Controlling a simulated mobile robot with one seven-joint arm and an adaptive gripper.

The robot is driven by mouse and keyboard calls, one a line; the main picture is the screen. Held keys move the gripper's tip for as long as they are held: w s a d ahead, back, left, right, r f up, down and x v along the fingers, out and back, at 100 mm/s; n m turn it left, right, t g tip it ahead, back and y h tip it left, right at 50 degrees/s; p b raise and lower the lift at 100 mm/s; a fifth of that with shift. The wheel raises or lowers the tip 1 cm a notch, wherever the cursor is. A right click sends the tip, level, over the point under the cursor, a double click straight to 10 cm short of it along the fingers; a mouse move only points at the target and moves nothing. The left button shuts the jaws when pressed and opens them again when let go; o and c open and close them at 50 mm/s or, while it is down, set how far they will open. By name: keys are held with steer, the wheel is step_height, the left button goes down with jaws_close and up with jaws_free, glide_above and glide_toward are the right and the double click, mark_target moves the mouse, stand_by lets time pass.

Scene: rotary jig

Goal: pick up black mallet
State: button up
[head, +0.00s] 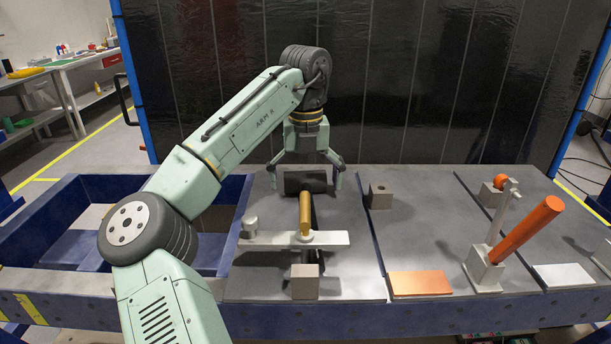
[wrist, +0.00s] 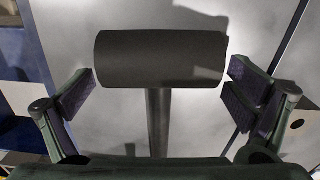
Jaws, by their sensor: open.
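The black mallet (head: 306,181) lies on the grey table plate, with its dark cylindrical head at the far end and its handle running toward the front. In the wrist view its head (wrist: 160,59) lies crosswise between my fingers, and the handle goes down out of sight behind my gripper body. My gripper (head: 306,178) is open above the mallet, one finger off each end of the head. In the wrist view the fingers of my gripper (wrist: 162,95) are apart from the head, with a small gap each side.
A gold cylinder (head: 305,213) and a light metal bar (head: 275,241) are over the handle, nearer the front. A grey block (head: 380,196) stands to the right. An orange rod (head: 525,228) leans up from a stand at far right. An orange plate (head: 420,284) lies in front.

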steer(key=shift+c, duration=0.3)
steer(key=c, duration=1.6)
steer(key=shift+d, duration=0.15)
